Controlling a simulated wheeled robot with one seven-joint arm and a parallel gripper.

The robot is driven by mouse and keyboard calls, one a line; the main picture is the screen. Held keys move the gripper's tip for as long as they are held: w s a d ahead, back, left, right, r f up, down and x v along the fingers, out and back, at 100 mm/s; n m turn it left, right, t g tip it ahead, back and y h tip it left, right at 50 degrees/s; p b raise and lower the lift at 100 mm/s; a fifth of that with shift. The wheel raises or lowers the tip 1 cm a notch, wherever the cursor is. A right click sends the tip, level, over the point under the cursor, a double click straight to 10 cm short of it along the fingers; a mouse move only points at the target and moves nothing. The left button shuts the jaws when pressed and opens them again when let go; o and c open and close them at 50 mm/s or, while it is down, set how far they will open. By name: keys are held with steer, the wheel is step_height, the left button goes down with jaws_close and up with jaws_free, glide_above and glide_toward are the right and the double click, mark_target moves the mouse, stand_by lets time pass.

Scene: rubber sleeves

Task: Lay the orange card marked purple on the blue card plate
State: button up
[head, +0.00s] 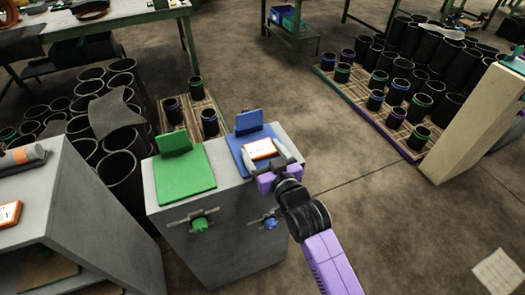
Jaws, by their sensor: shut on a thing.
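The blue card plate (233,141) lies on top of the grey cabinet at the centre, with a raised blue back piece (249,122). An orange card (262,148) with a white face and small dark lettering is over the right part of this plate. The lettering is too small to read. My gripper (271,165) is shut on the near edge of this card, coming in from the lower right. The gripper and card hide part of the plate. I cannot tell whether the card touches the plate or is just above it.
A green plate (184,177) with a raised back lies to the left on the same cabinet (225,225). Another orange-edged card (9,213) lies on the grey stand at far left. Black rubber sleeves stand behind and on a pallet at right.

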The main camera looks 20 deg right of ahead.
steer(key=shift+f, duration=0.15)
steer(key=o, duration=1.4)
steer(key=shift+c, duration=0.2)
steer(key=shift+r, duration=0.3)
steer(key=s+r, duration=0.1)
steer(key=s, duration=1.1)
steer(key=shift+r+b, duration=0.3)
steer(key=shift+b, duration=0.1)
